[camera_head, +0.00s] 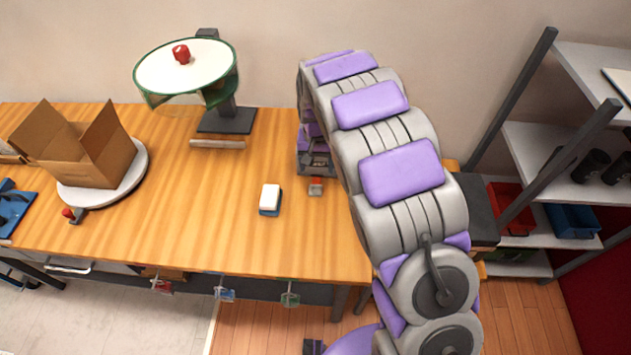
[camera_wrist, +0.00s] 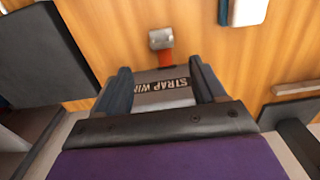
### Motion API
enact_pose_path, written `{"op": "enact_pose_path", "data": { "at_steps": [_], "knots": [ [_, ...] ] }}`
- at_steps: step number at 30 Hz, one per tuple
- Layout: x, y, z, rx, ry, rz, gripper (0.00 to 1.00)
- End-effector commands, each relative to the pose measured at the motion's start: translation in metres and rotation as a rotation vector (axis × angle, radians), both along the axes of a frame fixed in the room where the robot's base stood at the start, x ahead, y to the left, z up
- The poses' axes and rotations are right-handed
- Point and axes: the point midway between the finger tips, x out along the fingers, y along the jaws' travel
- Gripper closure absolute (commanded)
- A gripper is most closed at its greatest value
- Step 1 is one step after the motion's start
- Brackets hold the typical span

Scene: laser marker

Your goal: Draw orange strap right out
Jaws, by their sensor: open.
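The short orange strap (camera_wrist: 166,58) comes out of the grey strap winder (camera_wrist: 160,97), whose label reads "STRAP WIN" before it is cut off. A metal end piece (camera_wrist: 160,39) sits on the strap's free end. The strap (camera_head: 316,181) also shows in the head view, at the table's right part, just in front of my arm's end. My gripper (camera_wrist: 164,72) is open over the winder in the wrist view, its two dark fingers on either side of the label. The strap and metal end lie beyond the fingertips, apart from them. In the head view my arm partly hides the winder.
A white and blue block (camera_head: 270,200) lies left of the strap. A round-topped stand (camera_head: 225,120) and an open cardboard box (camera_head: 80,150) on a turntable (camera_head: 130,180) are farther left. Shelves (camera_head: 540,145) stand at right. The wooden table (camera_head: 190,220) is clear around its front middle.

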Motion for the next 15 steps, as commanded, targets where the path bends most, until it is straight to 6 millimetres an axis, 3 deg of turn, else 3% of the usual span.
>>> {"op": "enact_pose_path", "data": {
  "at_steps": [6, 15],
  "knots": [
    [-0.001, 0.004, -0.044, -0.004, 0.002, 0.001, 0.3],
    [0.0, 0.004, -0.074, -0.004, 0.0, 0.001, 0.3]
  ]
}}
